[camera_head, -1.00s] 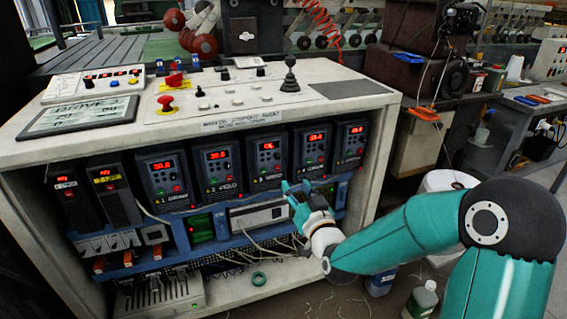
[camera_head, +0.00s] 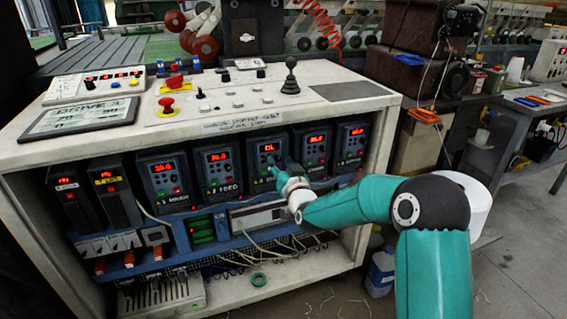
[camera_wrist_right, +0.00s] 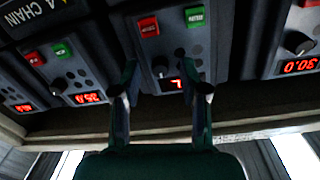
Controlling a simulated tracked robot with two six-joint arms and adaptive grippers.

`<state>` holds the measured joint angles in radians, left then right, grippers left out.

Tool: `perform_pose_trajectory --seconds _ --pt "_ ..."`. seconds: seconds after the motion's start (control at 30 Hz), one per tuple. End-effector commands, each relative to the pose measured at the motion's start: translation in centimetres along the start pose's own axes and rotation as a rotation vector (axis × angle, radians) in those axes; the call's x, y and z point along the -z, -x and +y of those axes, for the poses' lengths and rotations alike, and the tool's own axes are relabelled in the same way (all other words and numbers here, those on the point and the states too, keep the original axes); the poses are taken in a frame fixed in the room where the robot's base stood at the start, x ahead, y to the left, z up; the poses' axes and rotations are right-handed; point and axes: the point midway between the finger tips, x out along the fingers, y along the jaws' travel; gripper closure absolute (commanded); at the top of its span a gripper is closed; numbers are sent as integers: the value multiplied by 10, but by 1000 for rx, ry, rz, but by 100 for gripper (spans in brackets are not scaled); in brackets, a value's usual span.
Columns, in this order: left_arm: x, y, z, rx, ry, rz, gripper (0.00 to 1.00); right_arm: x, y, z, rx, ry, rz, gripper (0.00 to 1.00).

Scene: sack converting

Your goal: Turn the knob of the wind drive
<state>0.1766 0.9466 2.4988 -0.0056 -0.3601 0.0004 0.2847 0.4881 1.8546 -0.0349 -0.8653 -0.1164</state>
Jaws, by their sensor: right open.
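A row of dark drives with red displays stands in the cabinet. My right gripper (camera_head: 282,173) is in front of the third large drive (camera_head: 254,160), whose display shows what looks like "OL". Its label is too small or covered to read, so I cannot confirm it is the wind drive. In the right wrist view, my gripper (camera_wrist_right: 162,91) is open, with one finger on each side of this drive's display. The drive's small dark knob (camera_wrist_right: 160,66) shows beyond the fingertips, with nothing between the fingers. Contact with the knob cannot be told. My left gripper is not in view.
The white cabinet top (camera_head: 350,75) overhangs the drives. Neighbouring drives (camera_head: 313,150) stand close on both sides. Loose wires (camera_head: 265,250) hang below the row. A joystick (camera_head: 290,77) and a red emergency button (camera_head: 167,105) stand on top.

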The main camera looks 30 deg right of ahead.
Motion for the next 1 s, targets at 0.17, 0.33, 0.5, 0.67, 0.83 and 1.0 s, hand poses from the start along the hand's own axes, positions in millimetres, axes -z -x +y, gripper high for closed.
perform_pose_trajectory --seconds 0.17,0.33,0.5,0.67,0.83,1.0 --pt "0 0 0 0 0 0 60 0 0 0 0 0 0 69" --pt "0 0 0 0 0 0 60 0 0 0 -1 0 0 98" --pt "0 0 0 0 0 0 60 0 1 1 -1 1 0 100" --pt "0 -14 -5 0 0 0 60 -4 0 2 -1 62 5 100" --pt "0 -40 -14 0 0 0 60 -7 0 2 0 242 13 100" --pt "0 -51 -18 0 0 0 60 -4 0 2 1 401 17 100"
